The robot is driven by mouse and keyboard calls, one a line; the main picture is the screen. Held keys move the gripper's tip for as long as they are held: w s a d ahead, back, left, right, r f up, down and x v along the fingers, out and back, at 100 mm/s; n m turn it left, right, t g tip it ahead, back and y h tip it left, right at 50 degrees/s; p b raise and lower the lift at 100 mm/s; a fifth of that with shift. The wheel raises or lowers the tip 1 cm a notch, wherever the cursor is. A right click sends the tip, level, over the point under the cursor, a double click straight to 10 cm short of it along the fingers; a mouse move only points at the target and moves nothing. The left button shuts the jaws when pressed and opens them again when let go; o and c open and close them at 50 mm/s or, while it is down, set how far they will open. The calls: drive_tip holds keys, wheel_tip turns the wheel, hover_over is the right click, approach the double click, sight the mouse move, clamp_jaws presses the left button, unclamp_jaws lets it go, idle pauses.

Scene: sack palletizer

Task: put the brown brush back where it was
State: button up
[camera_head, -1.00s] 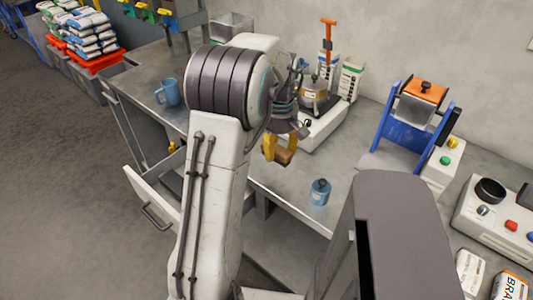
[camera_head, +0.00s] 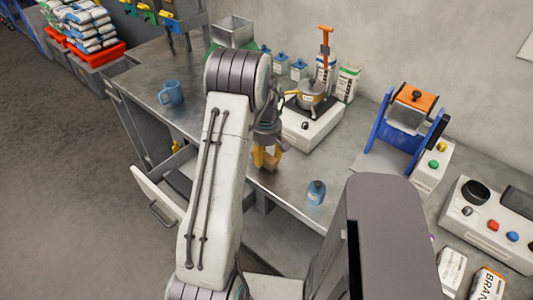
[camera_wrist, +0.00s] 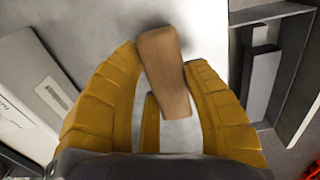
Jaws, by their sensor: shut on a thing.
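The brown brush (camera_wrist: 165,72) is a plain brown block between the yellow fingers of my gripper (camera_wrist: 165,95) in the wrist view. It sticks out past the fingertips, slightly tilted, over a pale grey surface with a dark shadow on it. In the head view my gripper (camera_head: 267,158) points down near the bench's front edge, shut on the brush (camera_head: 270,150), which is mostly hidden by the fingers. I cannot tell whether the brush touches the bench.
An open drawer (camera_head: 152,192) juts out from the bench (camera_head: 295,185), left of my gripper. A blue bottle (camera_head: 316,193) stands to the right. A blue mug (camera_head: 171,93) is at the left.

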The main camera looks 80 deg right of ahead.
drive_tip(key=shift+f, duration=0.3)
drive_tip(key=shift+f, duration=0.15)
drive_tip(key=o, duration=1.1)
drive_tip(key=shift+o, duration=0.2)
